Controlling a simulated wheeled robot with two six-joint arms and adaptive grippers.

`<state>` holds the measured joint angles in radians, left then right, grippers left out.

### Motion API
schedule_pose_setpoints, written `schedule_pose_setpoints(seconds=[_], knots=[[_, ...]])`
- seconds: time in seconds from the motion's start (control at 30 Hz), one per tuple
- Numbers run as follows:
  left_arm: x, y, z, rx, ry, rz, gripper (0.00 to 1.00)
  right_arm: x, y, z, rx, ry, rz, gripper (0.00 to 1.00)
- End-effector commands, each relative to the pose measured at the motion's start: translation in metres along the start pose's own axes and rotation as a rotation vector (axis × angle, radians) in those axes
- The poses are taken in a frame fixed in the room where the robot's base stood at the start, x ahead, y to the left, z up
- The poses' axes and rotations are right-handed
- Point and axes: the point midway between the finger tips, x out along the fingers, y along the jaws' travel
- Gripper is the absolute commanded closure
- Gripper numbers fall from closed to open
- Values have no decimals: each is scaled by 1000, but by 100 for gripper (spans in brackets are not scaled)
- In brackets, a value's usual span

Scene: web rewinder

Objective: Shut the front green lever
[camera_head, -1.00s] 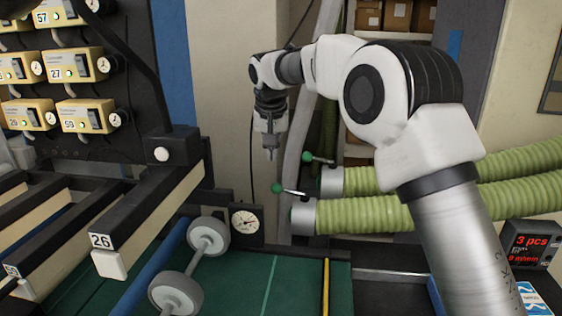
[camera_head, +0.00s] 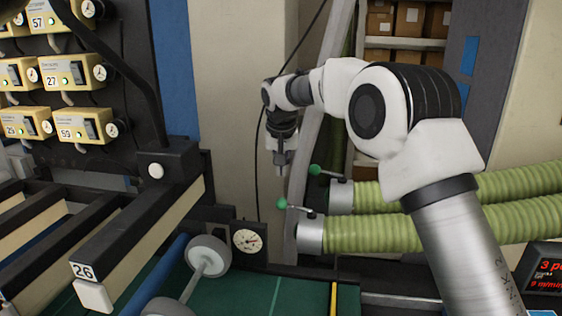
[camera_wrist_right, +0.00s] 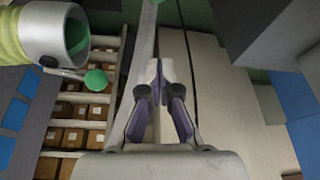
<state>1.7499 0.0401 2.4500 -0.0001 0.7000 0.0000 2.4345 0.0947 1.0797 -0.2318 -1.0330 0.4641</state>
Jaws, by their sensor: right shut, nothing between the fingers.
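The front green lever (camera_head: 282,203) has a round green knob on a thin arm at the open end of the lower, nearer green hose (camera_head: 370,234). A second green-knobbed lever (camera_head: 315,170) sits on the hose behind it. My right gripper (camera_head: 281,172) is shut and empty, pointing down just above the front knob in the head view, apart from it as far as I can tell. In the right wrist view the shut fingers (camera_wrist_right: 158,70) are in the middle, with a green knob (camera_wrist_right: 96,80) to their left on a lever arm. My left gripper is not in view.
A round gauge (camera_head: 248,240) and grey rollers (camera_head: 207,255) stand at the lower left. The rail marked 26 (camera_head: 130,235) lies further left. Shelves with boxes (camera_head: 410,20) are behind my right arm. A display (camera_head: 545,270) is at the right.

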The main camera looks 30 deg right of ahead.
Motion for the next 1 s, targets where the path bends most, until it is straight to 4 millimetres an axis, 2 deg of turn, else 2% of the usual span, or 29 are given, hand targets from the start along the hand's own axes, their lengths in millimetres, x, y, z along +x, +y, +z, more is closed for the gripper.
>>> schedule_pose_setpoints(seconds=[0.03,0.23,0.4,0.5,0.87,1.0], knots=[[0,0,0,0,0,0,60,12,0,1,0,-3,1,100],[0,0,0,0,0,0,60,56,0,1,0,-2,2,100],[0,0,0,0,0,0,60,48,0,28,-1,1,0,100],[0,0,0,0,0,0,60,47,0,37,-1,0,0,100],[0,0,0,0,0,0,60,47,0,40,0,1,0,100],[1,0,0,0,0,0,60,47,6,38,4,1,2,100]])
